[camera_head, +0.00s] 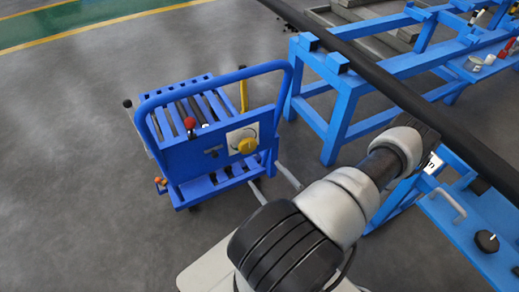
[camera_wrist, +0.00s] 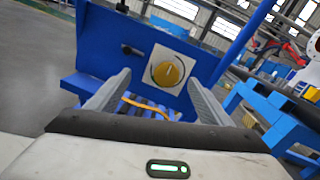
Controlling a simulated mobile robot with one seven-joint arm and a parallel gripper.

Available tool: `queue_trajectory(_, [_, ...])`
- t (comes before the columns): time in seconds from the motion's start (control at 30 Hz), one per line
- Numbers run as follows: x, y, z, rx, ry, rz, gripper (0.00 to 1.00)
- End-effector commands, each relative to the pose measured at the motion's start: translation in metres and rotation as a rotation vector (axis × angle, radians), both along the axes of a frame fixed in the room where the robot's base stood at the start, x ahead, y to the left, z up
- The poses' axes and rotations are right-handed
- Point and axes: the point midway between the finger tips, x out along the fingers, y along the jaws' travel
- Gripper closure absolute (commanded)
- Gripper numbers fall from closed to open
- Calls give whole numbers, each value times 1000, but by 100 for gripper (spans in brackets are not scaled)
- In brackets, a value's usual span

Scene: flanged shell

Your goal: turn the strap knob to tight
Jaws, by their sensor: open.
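The yellow round strap knob (camera_head: 246,145) sits on a white square plate (camera_head: 235,134) on the end panel of a blue cart (camera_head: 180,155). In the wrist view the knob (camera_wrist: 168,71) faces me, with a short pale mark on its face. Any lettering on the plate is too small to read. My gripper (camera_wrist: 159,76) is open, with its two grey fingers spread on either side of the knob in the picture and nothing between them. In the head view the fingers (camera_head: 264,174) point at the cart's panel from the lower right, apart from the knob.
A small black handle (camera_wrist: 131,49) is on the panel left of the plate. The cart's blue push rail (camera_head: 215,80) arches above the panel. A red ball-topped lever (camera_head: 190,123) stands behind it. A blue frame bench (camera_head: 340,100) carrying a long dark bar is close at right.

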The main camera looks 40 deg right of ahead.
Motion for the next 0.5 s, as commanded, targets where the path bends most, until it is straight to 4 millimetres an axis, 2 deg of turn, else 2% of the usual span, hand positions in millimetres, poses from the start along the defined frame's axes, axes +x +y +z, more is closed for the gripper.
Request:
queue_trajectory(0.03, [-6, -1, -12, 13, 5, -52, 26])
queue_trajectory(0.1, [-11, -2, -21, 16, 11, -95, 26])
queue_trajectory(0.23, [-7, -5, -26, 15, 16, -123, 26])
queue_trajectory(0.37, [12, -9, -26, 15, 14, -120, 26])
queue_trajectory(0.5, [41, -15, -26, 15, 14, -118, 26])
